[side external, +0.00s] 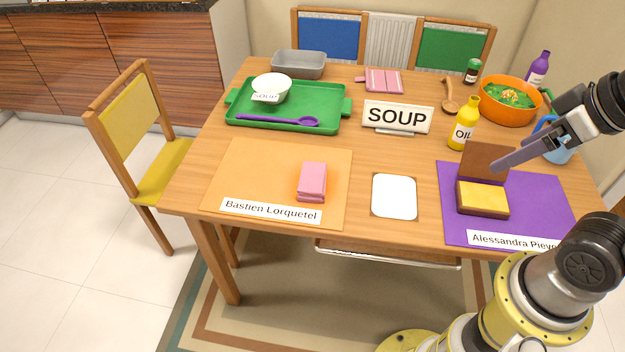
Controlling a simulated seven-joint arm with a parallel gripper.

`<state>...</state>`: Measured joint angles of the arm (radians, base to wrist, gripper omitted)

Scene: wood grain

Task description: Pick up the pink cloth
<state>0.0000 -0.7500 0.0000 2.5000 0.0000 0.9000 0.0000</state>
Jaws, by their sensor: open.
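A folded pink cloth (311,181) lies on the orange placemat (237,172) labelled "Bastien Lorquetel", at the table's front left. Another pink item (384,80), flat with pale stripes, lies at the back of the table; it may be a cloth or a pot holder. My gripper (499,165) is above the right side of the table, beside the open brown box, well to the right of the folded cloth. It is open, and I see nothing held in it. The gap between its fingers is hard to make out from this side.
An open brown box (483,199) with a yellow inside sits on the purple placemat (540,200). A SOUP sign (397,117), yellow oil bottle (463,136), orange soup pot (508,114) and green tray (238,116) with bowl and purple spoon stand behind. A white card (394,196) lies between the placemats.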

